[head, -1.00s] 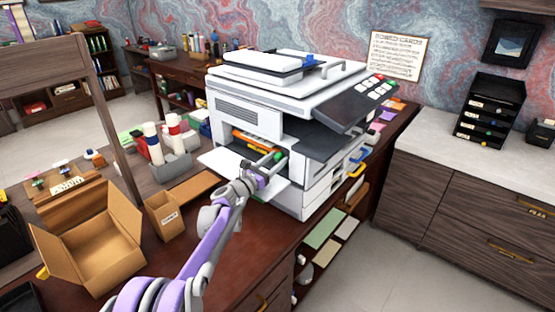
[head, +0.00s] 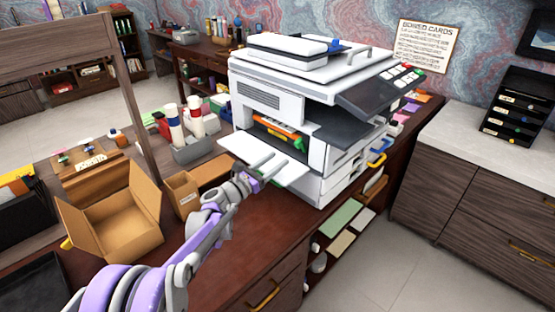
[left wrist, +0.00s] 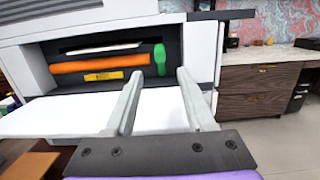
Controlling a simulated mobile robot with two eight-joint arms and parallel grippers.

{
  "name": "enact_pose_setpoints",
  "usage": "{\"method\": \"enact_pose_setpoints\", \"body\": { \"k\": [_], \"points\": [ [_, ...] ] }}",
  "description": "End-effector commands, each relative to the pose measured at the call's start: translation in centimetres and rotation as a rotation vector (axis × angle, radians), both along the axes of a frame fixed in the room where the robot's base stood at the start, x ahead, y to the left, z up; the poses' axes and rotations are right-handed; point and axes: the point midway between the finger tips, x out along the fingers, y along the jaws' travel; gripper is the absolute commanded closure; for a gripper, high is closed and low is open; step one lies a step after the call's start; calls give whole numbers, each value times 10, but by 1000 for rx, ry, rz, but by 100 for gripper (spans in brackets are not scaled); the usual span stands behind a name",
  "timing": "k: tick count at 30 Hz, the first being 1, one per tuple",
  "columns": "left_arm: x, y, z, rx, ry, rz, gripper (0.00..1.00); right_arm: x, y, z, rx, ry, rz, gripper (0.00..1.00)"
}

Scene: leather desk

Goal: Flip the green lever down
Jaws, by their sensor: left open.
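The green lever (left wrist: 159,58) stands upright at the right end of an orange roller (left wrist: 98,64), inside the printer's dark front opening. In the head view the lever (head: 299,143) shows as a small green patch. The white printer (head: 266,111) stands on the desk with its front panel (head: 285,172) folded down. My left gripper (head: 270,162) is open and empty over that panel, short of the opening. In the left wrist view its fingers (left wrist: 159,76) point at the opening, one to each side of the lever and apart from it. My right gripper is not in view.
An open cardboard box (head: 118,222) and a smaller box (head: 183,194) stand left of my arm. A grey holder (head: 193,151) with rolls stands beyond them. The printer's control panel (head: 365,97) overhangs on the right. The leather desk (head: 255,225) before the printer is mostly bare.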

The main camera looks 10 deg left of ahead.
Motion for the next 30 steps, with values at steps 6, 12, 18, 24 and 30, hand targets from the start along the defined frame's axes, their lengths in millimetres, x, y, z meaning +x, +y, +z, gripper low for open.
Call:
{"method": "enact_pose_setpoints", "body": {
  "k": [6,12,18,24,30],
  "points": [
    [10,-7,22,63,82,0,45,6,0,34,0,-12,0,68],
    [25,-19,18,67,91,-2,45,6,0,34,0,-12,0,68],
    [56,-42,18,67,91,-2,45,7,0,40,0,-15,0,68],
    [83,-60,18,67,91,0,45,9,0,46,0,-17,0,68],
    [96,-70,17,67,91,0,45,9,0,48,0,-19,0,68]
  ]
}}
